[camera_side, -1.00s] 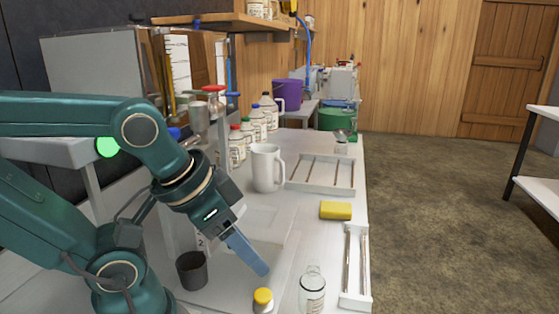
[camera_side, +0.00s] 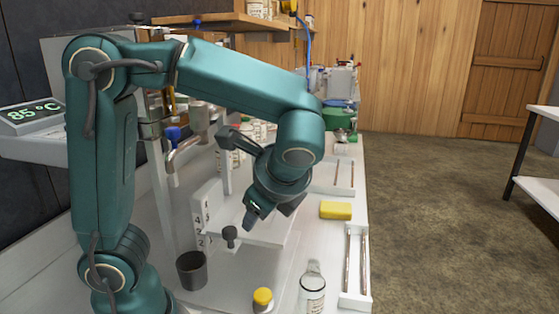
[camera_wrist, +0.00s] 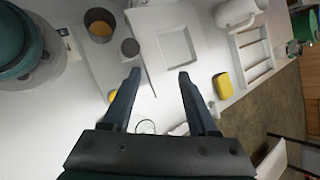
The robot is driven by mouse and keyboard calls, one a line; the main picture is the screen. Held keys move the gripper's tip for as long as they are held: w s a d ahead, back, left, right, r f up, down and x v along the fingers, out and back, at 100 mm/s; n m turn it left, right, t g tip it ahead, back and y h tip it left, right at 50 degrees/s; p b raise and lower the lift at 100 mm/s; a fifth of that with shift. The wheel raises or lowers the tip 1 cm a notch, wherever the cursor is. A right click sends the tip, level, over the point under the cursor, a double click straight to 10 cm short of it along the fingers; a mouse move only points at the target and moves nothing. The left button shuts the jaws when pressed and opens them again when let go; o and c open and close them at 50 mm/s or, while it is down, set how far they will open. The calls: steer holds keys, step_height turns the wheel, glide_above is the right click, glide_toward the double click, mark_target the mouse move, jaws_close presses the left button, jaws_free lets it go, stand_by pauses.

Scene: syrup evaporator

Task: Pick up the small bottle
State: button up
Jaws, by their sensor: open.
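Two bottles stand at the front of the white bench, and I cannot tell which one the task means. One is a clear glass bottle (camera_side: 312,293); its round rim (camera_wrist: 146,127) shows in the wrist view between my fingers, low in the picture. The other is a short yellow-capped bottle (camera_side: 263,300) to its left; a bit of yellow (camera_wrist: 112,96) shows beside the left finger in the wrist view. My gripper (camera_side: 271,212) is open and empty above the bench, behind both bottles in the side view. The wrist view shows its two fingers spread apart (camera_wrist: 160,75).
A dark cup (camera_side: 192,270) stands left of the bottles, with a dark knob (camera_side: 229,237) near it. A yellow sponge (camera_side: 336,210) lies at right. A white tray with rods (camera_side: 356,265) runs along the bench's right edge. A white jug (camera_wrist: 240,12) stands farther back.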

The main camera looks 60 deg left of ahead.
mark_target(315, 268)
steer(key=w+d+f+m+t+y, duration=0.1)
steer(key=w+d+f+m, duration=0.1)
steer(key=m, duration=0.1)
steer(key=w+d+f+m+t+y, duration=0.1)
steer(key=d+f+m+y, duration=0.1)
steer(key=d+f+m, duration=0.1)
steer(key=w+d+f+m+t+y, duration=0.1)
steer(key=w+d+f+m, duration=0.1)
steer(key=d+m, duration=0.1)
steer(key=shift+w+d+f+y, duration=0.2)
steer(key=shift+w+f+y, duration=0.1)
steer(key=shift+s+d+f+t, duration=0.15)
steer(key=shift+d+f+t, duration=0.05)
steer(key=shift+f+t, duration=0.1)
steer(key=shift+f+m, duration=0.1)
steer(key=shift+m, duration=0.2)
steer(key=shift+x, duration=2.4)
jaws_close()
